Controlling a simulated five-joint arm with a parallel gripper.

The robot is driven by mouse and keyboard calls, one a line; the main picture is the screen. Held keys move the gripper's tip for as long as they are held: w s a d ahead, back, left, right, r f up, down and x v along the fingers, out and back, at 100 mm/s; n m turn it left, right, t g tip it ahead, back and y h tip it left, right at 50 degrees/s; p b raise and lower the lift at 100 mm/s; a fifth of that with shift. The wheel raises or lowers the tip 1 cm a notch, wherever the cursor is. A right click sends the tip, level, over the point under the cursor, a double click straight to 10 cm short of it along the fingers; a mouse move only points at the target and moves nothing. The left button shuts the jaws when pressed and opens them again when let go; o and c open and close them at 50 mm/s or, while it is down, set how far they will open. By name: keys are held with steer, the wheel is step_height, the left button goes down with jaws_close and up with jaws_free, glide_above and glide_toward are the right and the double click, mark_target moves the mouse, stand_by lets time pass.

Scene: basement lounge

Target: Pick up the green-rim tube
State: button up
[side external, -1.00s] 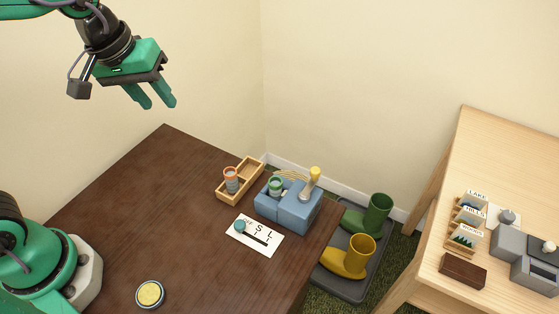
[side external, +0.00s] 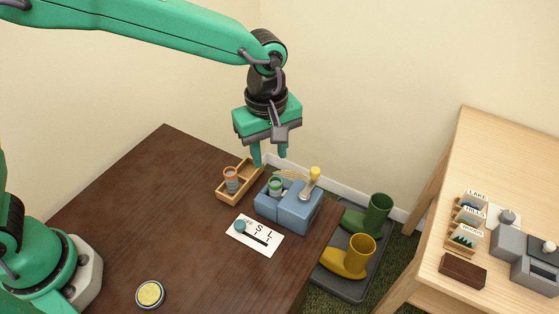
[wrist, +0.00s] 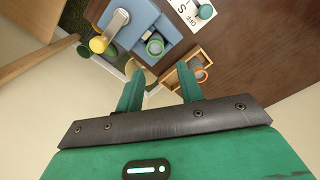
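The green-rim tube (side external: 275,184) stands upright in the left part of a blue-grey device (side external: 292,212) on the dark table; only its upper part shows. In the wrist view its green rim (wrist: 155,46) shows beyond the fingertips, seen from above. My gripper (side external: 269,160) points down, open and empty, above and slightly behind the tube in the side view. In the wrist view the two green fingers (wrist: 160,73) are spread with nothing between them touching either finger.
An orange-rim tube (side external: 231,178) stands in a wooden tray (side external: 222,198) left of the device. The device has a lever with a yellow knob (side external: 315,171). A marked card with a slider (side external: 262,240) lies in front. The table's left half is mostly clear, apart from a yellow disc (side external: 150,293).

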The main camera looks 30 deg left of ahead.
mark_target(276, 182)
steer(key=shift+d+f, duration=0.55)
steer(key=shift+d, duration=0.05)
steer(key=shift+w+f, duration=0.1)
steer(key=shift+f, duration=3.8)
steer(key=c, duration=0.8)
steer(key=shift+r, duration=0.15)
